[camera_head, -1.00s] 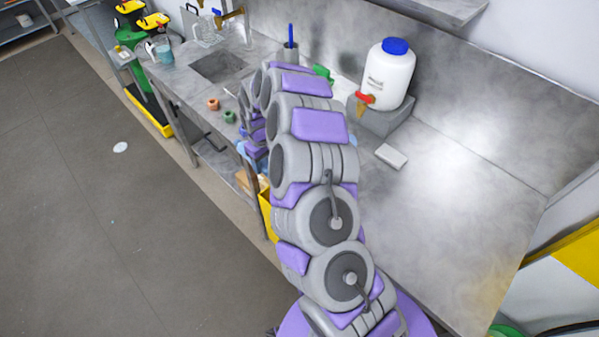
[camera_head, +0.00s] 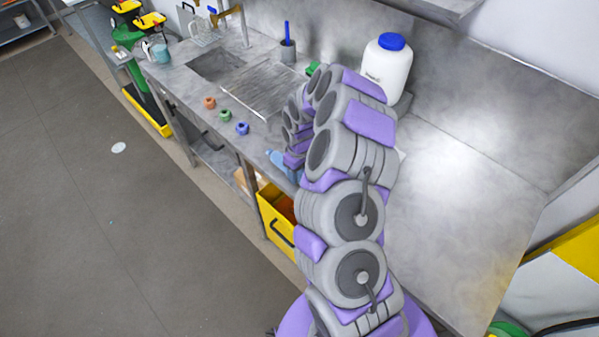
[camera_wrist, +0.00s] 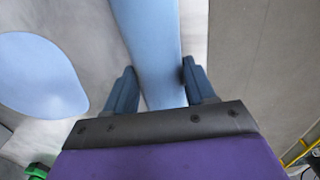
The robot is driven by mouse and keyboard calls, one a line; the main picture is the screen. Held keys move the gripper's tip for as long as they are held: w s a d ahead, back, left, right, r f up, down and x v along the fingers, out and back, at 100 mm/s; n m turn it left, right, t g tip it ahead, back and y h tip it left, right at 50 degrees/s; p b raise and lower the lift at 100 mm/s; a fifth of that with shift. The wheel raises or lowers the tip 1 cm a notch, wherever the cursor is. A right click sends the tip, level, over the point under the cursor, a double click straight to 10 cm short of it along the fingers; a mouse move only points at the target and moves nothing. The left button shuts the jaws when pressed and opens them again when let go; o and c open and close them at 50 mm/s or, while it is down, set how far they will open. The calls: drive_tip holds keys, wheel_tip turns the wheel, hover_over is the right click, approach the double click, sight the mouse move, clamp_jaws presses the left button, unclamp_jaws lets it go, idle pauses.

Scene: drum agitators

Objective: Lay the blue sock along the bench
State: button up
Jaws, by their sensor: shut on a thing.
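The light blue sock (camera_wrist: 152,45) shows in the wrist view as a long smooth strip running from the top edge down between the fingers of my gripper (camera_wrist: 160,72). The gripper is shut on it. A light blue rounded shape (camera_wrist: 40,75) lies left of the strip; I cannot tell whether it is part of the sock. In the head view a bit of light blue (camera_head: 283,164) shows at the front edge of the metal bench (camera_head: 445,215), beside my arm. My arm hides the gripper and most of the sock there.
A white jug (camera_head: 386,68) with a blue cap stands at the back. A yellow bin (camera_head: 275,220) is below the bench edge. The bench's right part is clear.

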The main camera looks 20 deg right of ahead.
drive_tip(key=shift+a+f, duration=0.1)
drive_tip(key=shift+a, duration=0.95)
drive_tip(key=o, duration=0.7)
drive_tip(key=shift+d, duration=0.1)
drive_tip(key=o, duration=0.4)
drive_tip(key=shift+d+f, duration=0.1)
drive_tip(key=shift+d, duration=0.7)
drive_tip(key=shift+a, duration=0.5)
drive_tip(key=shift+a+r, duration=0.2)
drive_tip(key=shift+r, duration=0.15)
drive_tip(key=r, duration=0.4)
drive_tip(key=d+r, duration=0.1)
drive_tip(key=r, duration=0.2)
drive_tip(key=shift+w+d, duration=0.1)
drive_tip(key=s+a+r, duration=0.4)
drive_tip(key=s+r, duration=0.1)
drive_tip(key=r, duration=0.3)
drive_tip(key=s+a+r, duration=0.4)
drive_tip(key=r, duration=0.4)
drive_tip(key=s+a+r+m+g, duration=0.1)
drive_tip(key=s+r+m, duration=0.1)
drive_tip(key=s, duration=1.2)
drive_tip(key=s+a+r+m, duration=0.2)
drive_tip(key=s+r, duration=0.2)
drive_tip(key=s, duration=1)
drive_tip(key=shift+s+a+g+p, duration=0.15)
drive_tip(key=shift+a+g+p, duration=0.15)
drive_tip(key=shift+g+p, duration=0.1)
